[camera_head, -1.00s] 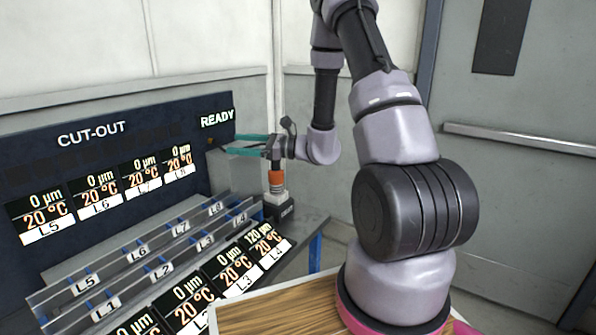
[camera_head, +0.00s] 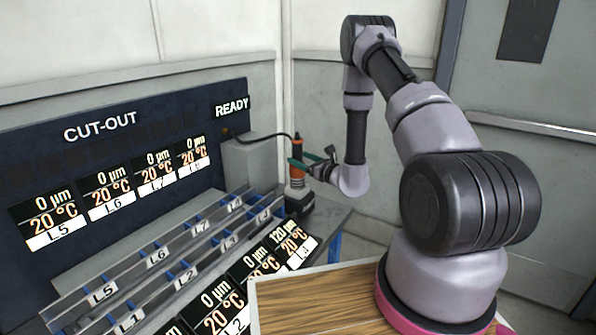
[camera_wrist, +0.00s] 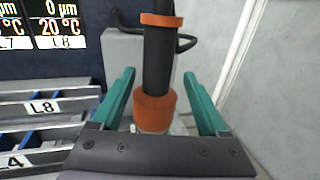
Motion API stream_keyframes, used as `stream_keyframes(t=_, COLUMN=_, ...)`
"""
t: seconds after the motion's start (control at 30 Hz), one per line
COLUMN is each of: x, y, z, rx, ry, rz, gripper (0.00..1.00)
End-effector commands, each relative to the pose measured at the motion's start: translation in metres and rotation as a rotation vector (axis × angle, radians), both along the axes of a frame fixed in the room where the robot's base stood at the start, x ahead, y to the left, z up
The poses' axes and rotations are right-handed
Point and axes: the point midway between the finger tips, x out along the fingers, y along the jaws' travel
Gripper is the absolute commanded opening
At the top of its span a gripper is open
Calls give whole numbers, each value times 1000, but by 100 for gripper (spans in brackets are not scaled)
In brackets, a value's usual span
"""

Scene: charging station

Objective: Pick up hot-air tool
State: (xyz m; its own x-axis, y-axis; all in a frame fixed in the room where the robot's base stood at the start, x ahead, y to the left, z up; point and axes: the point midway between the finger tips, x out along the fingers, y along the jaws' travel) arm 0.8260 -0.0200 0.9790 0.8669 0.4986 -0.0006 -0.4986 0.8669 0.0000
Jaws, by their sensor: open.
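In the wrist view the tool (camera_wrist: 158,62) rises between the two teal fingers of my gripper (camera_wrist: 161,100), with a visible gap on each side. My gripper (camera_head: 307,163) is open and level with the tool's upper body in the head view. The tool's lowest part is partly hidden behind my gripper's palm in the wrist view.
A grey box (camera_head: 250,160) stands behind the tool. Slotted rails (camera_head: 160,262) labelled L1 to L8 lie to the left, below a dark panel (camera_head: 95,150) reading CUT-OUT and READY. A wooden top (camera_head: 320,300) is in front. A grey wall is on the right.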

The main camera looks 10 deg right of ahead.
Motion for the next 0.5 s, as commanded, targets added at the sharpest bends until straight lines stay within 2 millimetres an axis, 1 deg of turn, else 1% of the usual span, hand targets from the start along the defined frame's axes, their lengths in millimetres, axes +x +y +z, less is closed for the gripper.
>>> stream_keyframes(t=0.2, x=26, y=20, z=1, rx=-1, ry=-3, rz=5, gripper=77)
stream_keyframes(t=0.3, x=36, y=25, z=1, rx=0, ry=-1, rz=4, gripper=77)
stream_keyframes(t=0.4, x=41, y=27, z=1, rx=1, ry=-2, rz=2, gripper=77)
stream_keyframes(t=0.5, x=41, y=27, z=1, rx=0, ry=-1, rz=2, gripper=77)
